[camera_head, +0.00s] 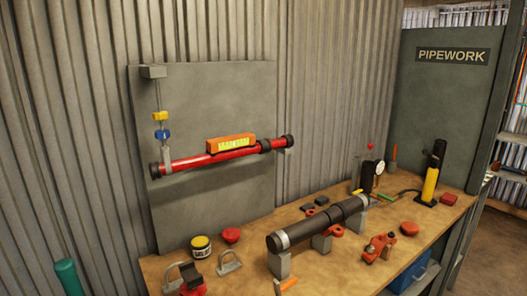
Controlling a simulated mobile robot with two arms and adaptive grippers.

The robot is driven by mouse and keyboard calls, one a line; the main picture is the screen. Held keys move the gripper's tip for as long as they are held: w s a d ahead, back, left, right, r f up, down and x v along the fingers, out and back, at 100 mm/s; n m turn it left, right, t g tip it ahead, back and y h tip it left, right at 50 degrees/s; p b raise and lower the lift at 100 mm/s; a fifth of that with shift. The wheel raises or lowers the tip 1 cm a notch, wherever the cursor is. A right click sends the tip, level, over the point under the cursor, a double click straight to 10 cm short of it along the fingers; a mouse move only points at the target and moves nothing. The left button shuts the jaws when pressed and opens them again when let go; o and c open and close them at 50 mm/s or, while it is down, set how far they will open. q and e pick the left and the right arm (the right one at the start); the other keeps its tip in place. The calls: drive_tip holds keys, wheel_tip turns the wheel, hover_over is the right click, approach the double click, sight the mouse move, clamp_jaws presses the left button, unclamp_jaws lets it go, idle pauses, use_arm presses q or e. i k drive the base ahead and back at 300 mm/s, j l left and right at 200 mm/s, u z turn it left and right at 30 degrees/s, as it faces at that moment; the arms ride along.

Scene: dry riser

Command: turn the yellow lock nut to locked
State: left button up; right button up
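A small yellow nut (160,116) sits on a thin vertical hanger rod on the grey wall panel. A blue piece (162,134) is just below it on the same rod. The rod hangs from a grey bracket (153,72) and reaches down to a grey clip (167,157) at the left end of a red pipe (213,155). The nut is too small to tell whether it is locked. Neither of my grippers is in view.
An orange level (232,143) rests on the red pipe. Below, the wooden bench (240,268) holds a dark pipe (318,222) on supports, a yellow-black tin (201,247), clamps and tools. A green cylinder (67,277) stands at lower left. The space before the panel looks clear.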

sight(163, 115)
drive_tip(key=i+l+u, duration=0.1)
drive_tip(key=u, duration=0.95)
drive_tip(key=l+u, duration=0.4)
drive_tip(key=l, duration=0.2)
drive_tip(key=l+u, duration=0.35)
drive_tip(key=l, duration=0.25)
drive_tip(key=k+l+u, duration=0.1)
drive_tip(key=l+u, duration=0.3)
drive_tip(key=l, duration=0.15)
drive_tip(key=k+l, duration=0.1)
drive_tip(key=l, duration=0.3)
drive_tip(key=k+l, duration=0.1)
drive_tip(key=l, duration=0.3)
drive_tip(key=k+l, duration=0.1)
drive_tip(key=l, duration=0.3)
drive_tip(key=k+j+z, duration=0.1)
drive_tip(key=j+z, duration=0.35)
drive_tip(key=k+j+z, duration=0.1)
drive_tip(key=z, duration=0.4)
drive_tip(key=k+j+z, duration=0.2)
drive_tip(key=j+z, duration=0.25)
drive_tip(key=l, duration=0.1)
